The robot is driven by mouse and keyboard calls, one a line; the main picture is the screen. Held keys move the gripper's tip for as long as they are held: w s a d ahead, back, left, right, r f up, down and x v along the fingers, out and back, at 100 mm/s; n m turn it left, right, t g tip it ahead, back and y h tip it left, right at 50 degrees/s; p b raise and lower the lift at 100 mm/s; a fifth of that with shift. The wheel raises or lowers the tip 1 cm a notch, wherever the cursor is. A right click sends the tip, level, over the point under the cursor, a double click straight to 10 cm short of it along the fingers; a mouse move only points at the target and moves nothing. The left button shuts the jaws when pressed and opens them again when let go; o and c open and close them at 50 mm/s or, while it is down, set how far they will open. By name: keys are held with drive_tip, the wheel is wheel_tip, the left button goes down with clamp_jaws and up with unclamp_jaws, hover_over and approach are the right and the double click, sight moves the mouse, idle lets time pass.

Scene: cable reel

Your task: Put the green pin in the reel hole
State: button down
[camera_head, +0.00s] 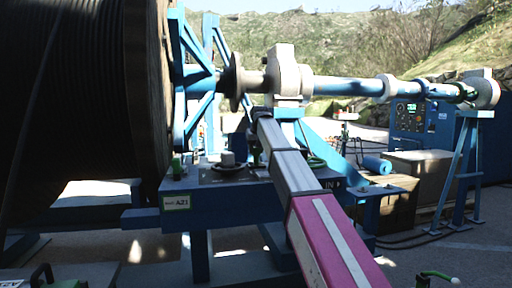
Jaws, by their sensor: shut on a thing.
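The large dark cable reel (80,90) fills the left side, with its brown flange rim (147,80) facing the blue spoked frame. My gripper (254,142) is small and dark at the far end of my grey and pink arm, over the blue stand and below the shaft. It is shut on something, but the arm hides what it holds. A small green upright piece (176,167) stands on the left end of the blue stand; I cannot tell if it is the green pin. The reel hole cannot be made out.
The blue stand (225,203) carries a sign reading A21 and a dark knob (228,160). A white bearing block (287,75) and a long blue shaft (348,87) run right above my arm. A blue control cabinet (411,117) and grey box (420,170) stand at right.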

sight(256, 155)
drive_tip(key=shift+f, duration=1.5)
drive_tip(key=c, duration=0.6)
unclamp_jaws()
drive_tip(key=v, duration=1)
drive_tip(key=shift+s+r, duration=0.2)
drive_tip(key=shift+r, duration=0.1)
drive_tip(key=shift+s, duration=0.1)
